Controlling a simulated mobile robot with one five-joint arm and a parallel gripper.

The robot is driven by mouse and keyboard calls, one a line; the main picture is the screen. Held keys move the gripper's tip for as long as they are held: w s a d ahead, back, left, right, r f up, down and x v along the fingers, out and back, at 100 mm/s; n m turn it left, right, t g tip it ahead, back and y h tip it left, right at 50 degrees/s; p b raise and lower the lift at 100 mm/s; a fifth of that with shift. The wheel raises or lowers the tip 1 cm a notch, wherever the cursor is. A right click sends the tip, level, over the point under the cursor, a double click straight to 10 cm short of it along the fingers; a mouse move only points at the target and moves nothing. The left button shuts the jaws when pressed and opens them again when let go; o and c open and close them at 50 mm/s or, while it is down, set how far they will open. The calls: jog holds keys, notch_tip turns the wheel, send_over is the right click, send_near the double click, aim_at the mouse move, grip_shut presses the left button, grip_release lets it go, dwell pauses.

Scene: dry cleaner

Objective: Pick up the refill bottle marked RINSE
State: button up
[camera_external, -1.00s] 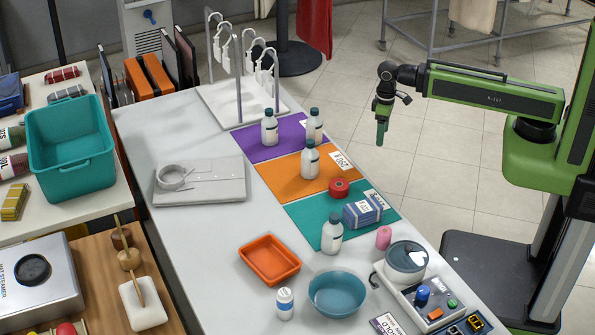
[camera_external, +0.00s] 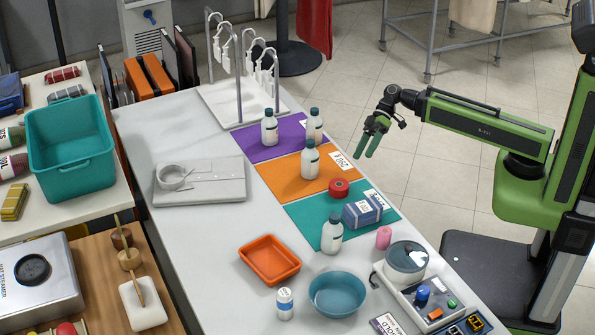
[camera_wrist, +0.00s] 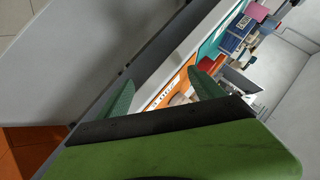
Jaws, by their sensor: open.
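Several similar white bottles with dark caps stand upright on the counter; their label words are too small to read, so I cannot tell which is RINSE. Two, a left bottle (camera_external: 269,128) and a right bottle (camera_external: 315,126), stand on the purple mat (camera_external: 262,150). One bottle (camera_external: 310,160) stands on the orange mat (camera_external: 283,181) and one bottle (camera_external: 332,235) on the teal mat (camera_external: 303,215). My gripper (camera_external: 366,150) is open and empty, beyond the counter's right edge, apart from every bottle. In the wrist view its fingers (camera_wrist: 158,97) are spread, with the orange mat (camera_wrist: 158,98) between them.
A red tape roll (camera_external: 339,188) and a blue folded bundle (camera_external: 362,211) lie near the orange and teal mats. A hanger rack (camera_external: 240,90) stands behind the purple mat. An orange tray (camera_external: 270,260) and blue bowl (camera_external: 337,294) stand in front.

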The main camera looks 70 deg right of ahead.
jog(key=w+d+r+n+t+y+b, duration=0.2)
jog(key=w+d+t+y+b, duration=0.15)
jog(key=y+b, duration=0.2)
jog(key=t+h, duration=0.4)
jog(key=t, duration=0.3)
send_near(307, 129)
jog(key=shift+w+a+n+b, duration=0.3)
jog(key=shift+w+a, duration=0.35)
jog(key=shift+a, duration=0.15)
jog(key=shift+w+f+h, duration=0.1)
jog(key=shift+w+h, duration=0.25)
jog(key=x, duration=0.7)
jog(key=shift+w+a, duration=0.15)
grip_shut()
